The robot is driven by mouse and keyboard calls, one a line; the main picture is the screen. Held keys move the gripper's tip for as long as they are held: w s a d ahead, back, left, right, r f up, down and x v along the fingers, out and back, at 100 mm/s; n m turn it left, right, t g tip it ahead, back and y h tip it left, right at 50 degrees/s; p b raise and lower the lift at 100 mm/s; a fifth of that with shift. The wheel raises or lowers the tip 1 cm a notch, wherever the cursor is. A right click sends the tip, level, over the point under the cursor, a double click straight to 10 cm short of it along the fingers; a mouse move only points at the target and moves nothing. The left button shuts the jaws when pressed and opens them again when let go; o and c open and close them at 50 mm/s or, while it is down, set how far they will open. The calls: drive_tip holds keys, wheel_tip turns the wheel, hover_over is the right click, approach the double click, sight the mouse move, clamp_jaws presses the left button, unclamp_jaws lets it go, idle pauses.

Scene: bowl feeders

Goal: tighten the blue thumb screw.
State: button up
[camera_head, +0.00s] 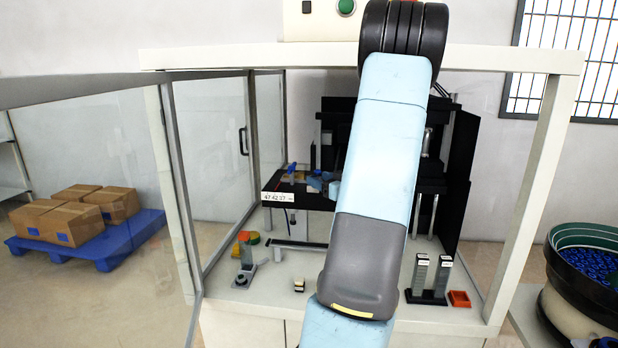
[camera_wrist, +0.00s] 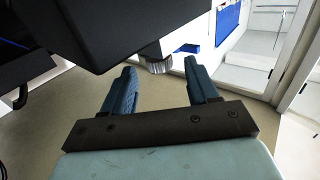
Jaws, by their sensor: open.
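In the wrist view my gripper (camera_wrist: 160,68) is open, with its two blue fingers apart and nothing held between them. Just beyond the fingertips, a grey round part (camera_wrist: 155,62) sticks out below a dark block (camera_wrist: 110,30). A small blue piece (camera_wrist: 188,49) shows beside it, near the right fingertip; I cannot tell whether it is part of the thumb screw. In the head view a small blue part (camera_head: 292,169) stands at the left of the black platform and may be the blue thumb screw. My arm hides much of the platform there.
The enclosure's glass door (camera_head: 215,150) stands at the left. On the white table are a red bin (camera_head: 459,299), two grey upright blocks (camera_head: 430,275) and a small stand (camera_head: 244,265). A bowl feeder (camera_head: 590,270) is at right; a blue pallet with boxes (camera_head: 110,255) is at left.

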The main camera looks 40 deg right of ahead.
drive_tip(key=shift+w, duration=2.65)
